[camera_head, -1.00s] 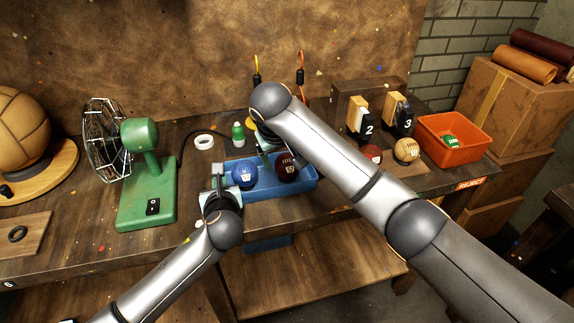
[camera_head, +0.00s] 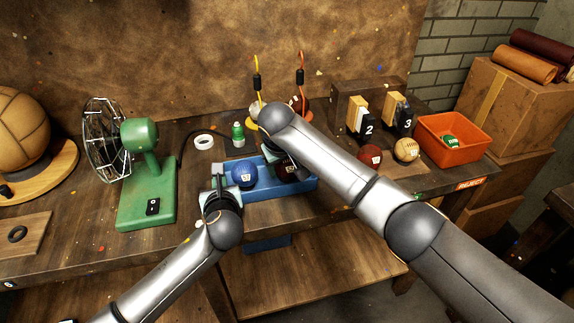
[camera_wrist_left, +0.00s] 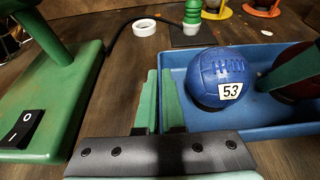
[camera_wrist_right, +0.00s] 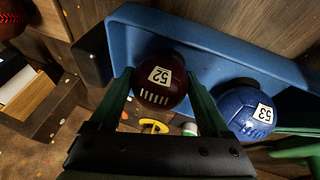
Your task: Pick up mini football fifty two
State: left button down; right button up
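The dark red ball marked 52 (camera_wrist_right: 161,80) sits in the blue tray (camera_wrist_right: 135,38), as the right wrist view shows. In the head view it (camera_head: 285,173) is partly hidden by my right gripper (camera_head: 277,161). In the right wrist view the fingers of my right gripper (camera_wrist_right: 160,88) are apart, one on each side of ball 52, very close to it; whether they touch it I cannot tell. The blue ball marked 53 (camera_wrist_left: 220,78) lies beside it in the tray.
A green fan (camera_head: 147,180) stands left of the tray. A white ring (camera_head: 204,142) and a green-and-white bottle (camera_head: 238,134) are behind it. Two more balls, dark red (camera_head: 370,156) and tan (camera_head: 407,149), and an orange bin (camera_head: 453,152) are to the right.

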jog(key=c, duration=0.6)
jog(key=shift+o, duration=0.2)
notch_tip(320, 180, up, 10)
jog(key=shift+r, duration=0.1)
pick_arm(q)
jog(key=c, duration=1)
grip_release()
jog(key=shift+o, duration=0.2)
